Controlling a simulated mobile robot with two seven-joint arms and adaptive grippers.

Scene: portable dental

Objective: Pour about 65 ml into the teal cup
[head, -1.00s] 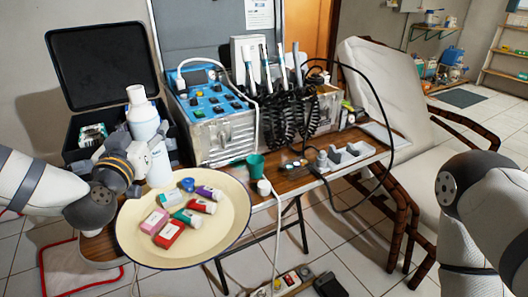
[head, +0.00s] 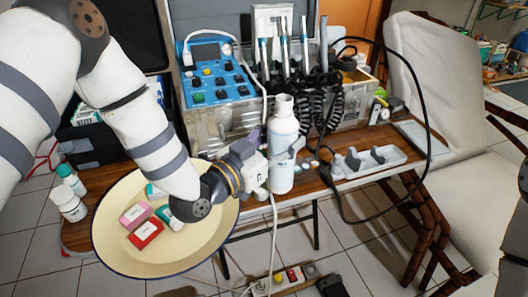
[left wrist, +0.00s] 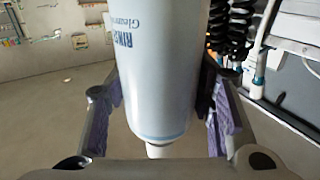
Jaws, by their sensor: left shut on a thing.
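My left gripper (head: 276,160) is shut on a white bottle (head: 283,127) with an open-looking neck. The bottle is upright in the head view, in front of the blue-topped dental unit and near the table's front edge. In the left wrist view the bottle (left wrist: 158,70), with blue lettering, stands between the two fingers. I cannot tell its height above the table. The teal cup does not show; the bottle and gripper cover that part of the table. My right gripper is out of view.
A cream round tray (head: 112,235) with small coloured boxes lies at the table's left front, under my left arm. The dental unit (head: 215,80) and coiled hoses stand behind. A grey-white holder (head: 378,158) lies to the right.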

